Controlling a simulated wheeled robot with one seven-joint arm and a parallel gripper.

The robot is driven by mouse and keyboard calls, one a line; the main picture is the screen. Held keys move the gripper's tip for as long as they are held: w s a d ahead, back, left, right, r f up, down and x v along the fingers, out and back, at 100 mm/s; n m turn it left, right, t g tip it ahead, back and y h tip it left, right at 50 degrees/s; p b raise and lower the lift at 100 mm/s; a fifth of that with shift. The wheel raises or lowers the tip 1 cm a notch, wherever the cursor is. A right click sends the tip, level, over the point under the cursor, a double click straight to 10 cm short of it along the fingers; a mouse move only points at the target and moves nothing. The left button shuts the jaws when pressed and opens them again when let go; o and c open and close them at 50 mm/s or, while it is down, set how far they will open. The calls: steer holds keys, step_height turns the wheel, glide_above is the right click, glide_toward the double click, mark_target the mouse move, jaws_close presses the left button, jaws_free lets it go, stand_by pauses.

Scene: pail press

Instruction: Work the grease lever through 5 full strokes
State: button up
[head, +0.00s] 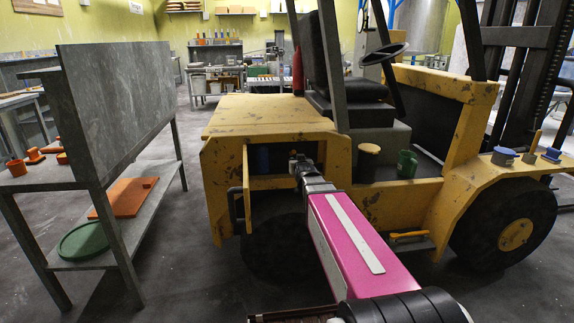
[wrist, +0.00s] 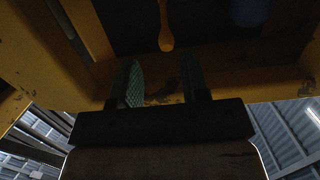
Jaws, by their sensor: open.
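A yellow-orange bar with a rounded, wider end (wrist: 166,38), which looks like the grease lever, hangs into the top middle of the wrist view. Its far part is lost in shadow. My gripper (wrist: 163,80) is open and empty. Its two fingers stand apart below the bar's end, with the bar between their lines and no visible contact. In the head view my gripper (head: 298,163) reaches into the opening at the rear of the yellow forklift (head: 265,112). I cannot pick out the lever in the head view.
A dark blue round part (head: 262,158) sits inside the opening; a blue shape (wrist: 250,10) also shows at the wrist view's upper right. Yellow frame edges surround my gripper. A grey workbench (head: 120,95) stands at left, with open floor between it and the forklift.

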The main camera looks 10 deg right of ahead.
mark_target(294, 153)
steer(key=shift+t, duration=0.4)
steer(key=w, duration=0.8)
steer(key=shift+a+r, duration=0.3)
steer(key=shift+r, duration=0.1)
steer(key=shift+s, duration=0.1)
steer(key=c, duration=0.6)
